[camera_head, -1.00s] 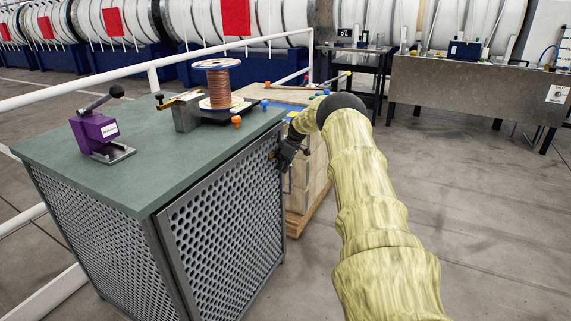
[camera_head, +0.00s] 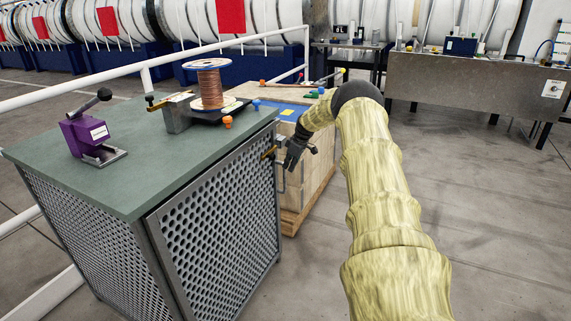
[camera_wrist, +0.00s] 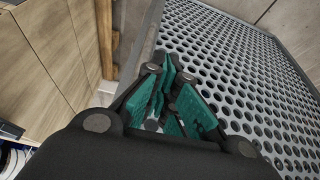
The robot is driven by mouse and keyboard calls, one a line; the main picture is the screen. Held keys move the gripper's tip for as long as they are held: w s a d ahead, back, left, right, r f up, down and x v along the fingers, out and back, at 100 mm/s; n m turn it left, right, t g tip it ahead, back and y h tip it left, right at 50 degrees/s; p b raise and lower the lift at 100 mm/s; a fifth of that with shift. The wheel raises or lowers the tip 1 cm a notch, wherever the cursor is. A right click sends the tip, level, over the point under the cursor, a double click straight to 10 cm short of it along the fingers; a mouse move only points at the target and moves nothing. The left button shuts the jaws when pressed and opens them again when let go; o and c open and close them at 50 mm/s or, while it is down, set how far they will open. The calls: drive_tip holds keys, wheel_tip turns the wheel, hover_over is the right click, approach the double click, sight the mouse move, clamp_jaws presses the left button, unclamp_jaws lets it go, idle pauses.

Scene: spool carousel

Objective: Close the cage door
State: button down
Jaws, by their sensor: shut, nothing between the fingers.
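The cage door (camera_head: 222,215) is the perforated grey metal panel on the front of the green-topped cabinet. It lies roughly along the cabinet front; I cannot tell whether a small gap remains. My gripper (camera_head: 291,165) is just right of that edge, close to the handle. In the wrist view my gripper (camera_wrist: 170,105) is shut and empty, its green finger pads together, with the perforated panel (camera_wrist: 245,75) behind and to the right. Contact with the door cannot be made out.
A copper wire spool (camera_head: 209,88) and a purple clamp device (camera_head: 88,133) stand on the green cabinet top (camera_head: 120,180). A wooden crate (camera_head: 310,185) stands right behind my gripper. A white railing (camera_head: 215,48) runs behind the cabinet. The floor at right is clear.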

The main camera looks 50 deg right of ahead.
wheel_tip(320, 180, up, 9)
drive_tip(key=s+a, duration=0.1)
drive_tip(key=s, duration=0.1)
drive_tip(key=shift+a+f, duration=0.15)
drive_tip(key=shift+a, duration=0.05)
drive_tip(key=shift+d+f, duration=0.15)
drive_tip(key=shift+f, duration=0.1)
